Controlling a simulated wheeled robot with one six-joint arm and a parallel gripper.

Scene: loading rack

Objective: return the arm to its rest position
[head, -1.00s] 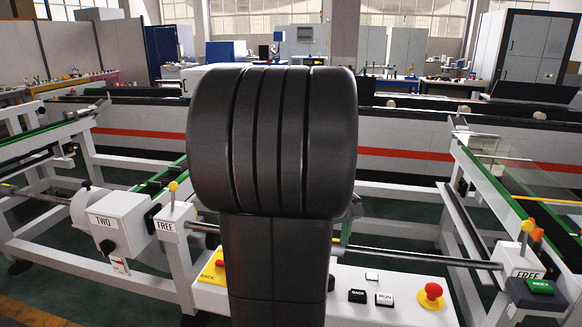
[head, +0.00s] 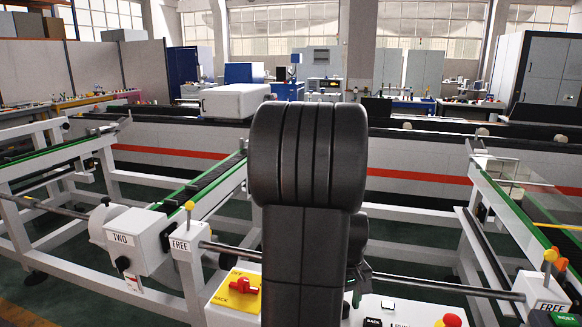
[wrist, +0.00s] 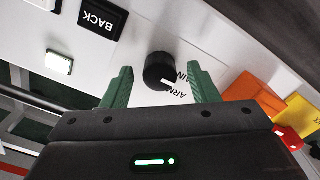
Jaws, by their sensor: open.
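My gripper (wrist: 160,68) is open, its two green fingers spread with nothing held between them. In the wrist view, a round black knob (wrist: 158,72) on the white control panel (wrist: 215,40) shows between and beyond the fingertips. A label reading ARM and a partly covered word are beside the knob. I cannot tell the exact gap from fingers to knob. In the head view my dark arm stands upright in the middle and hides part of the panel; the gripper is mostly hidden behind it.
A yellow plate with a red switch (head: 243,286) is left of my arm. A BACK button (wrist: 103,18) and a white lit button (wrist: 59,62) are on the panel. A round red button (head: 452,320) is at right. A steel bar (head: 440,279) crosses behind my arm.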

